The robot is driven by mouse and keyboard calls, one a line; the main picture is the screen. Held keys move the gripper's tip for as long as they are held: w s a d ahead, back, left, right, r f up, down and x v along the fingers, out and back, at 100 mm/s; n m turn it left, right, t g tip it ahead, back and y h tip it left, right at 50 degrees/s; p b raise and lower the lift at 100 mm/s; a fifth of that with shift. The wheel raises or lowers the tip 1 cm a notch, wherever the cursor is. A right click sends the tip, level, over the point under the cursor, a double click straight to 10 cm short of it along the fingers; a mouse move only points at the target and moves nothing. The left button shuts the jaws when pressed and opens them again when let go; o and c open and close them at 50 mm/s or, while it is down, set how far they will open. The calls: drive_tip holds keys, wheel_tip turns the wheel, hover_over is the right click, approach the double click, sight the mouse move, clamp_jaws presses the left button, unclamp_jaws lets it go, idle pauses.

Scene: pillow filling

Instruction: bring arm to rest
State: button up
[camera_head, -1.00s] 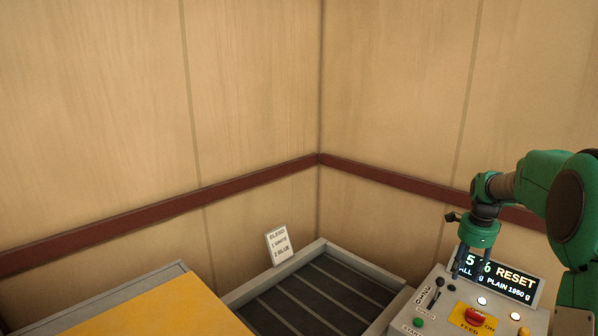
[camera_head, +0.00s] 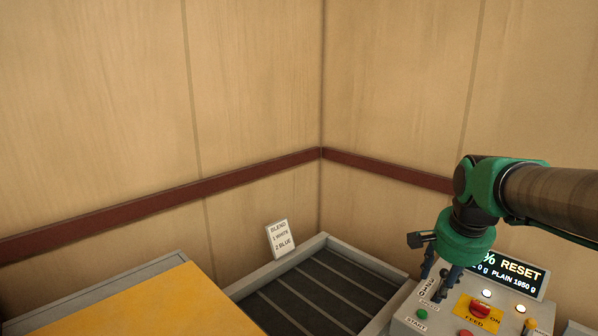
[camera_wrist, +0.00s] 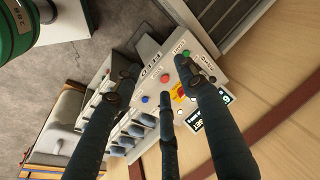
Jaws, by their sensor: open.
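My gripper (camera_head: 437,283) is at the right of the head view, pointing down above the left part of the control panel (camera_head: 404,318). Its dark fingers are spread apart with nothing between them. In the wrist view my gripper (camera_wrist: 168,88) shows its fingers reaching toward the panel, which lies beyond them. The panel has a display (camera_head: 520,272) reading "RESET" and "PLAIN 1950 g", a red knob (camera_head: 480,309) on a yellow plate and a green start button (camera_head: 422,314). I cannot tell from the views whether a fingertip touches the panel.
A slatted grey tray (camera_head: 325,297) lies left of the panel, with a small "BLEND" card (camera_head: 280,239) at its back edge. A yellow-topped surface (camera_head: 150,305) is at lower left. Wooden walls meet behind. The wrist view shows a green cylinder (camera_wrist: 15,35) at upper left.

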drive_tip(key=s+a+f+n+b, duration=0.1)
drive_tip(key=s+a+f+n, duration=0.1)
drive_tip(key=s, duration=0.5)
drive_tip(key=s+a+f+n+t+b, duration=0.1)
drive_tip(key=s+a+f+n, duration=0.1)
drive_tip(key=s+a+n, duration=0.2)
drive_tip(key=s+a+f+n+t+b, duration=0.1)
drive_tip(key=s+a+f+n, duration=0.2)
drive_tip(key=s, duration=0.6)
drive_tip(key=shift+s+a+n+y+b, duration=0.3)
drive_tip(key=shift+s+a+n, duration=0.1)
drive_tip(key=shift+n, duration=0.1)
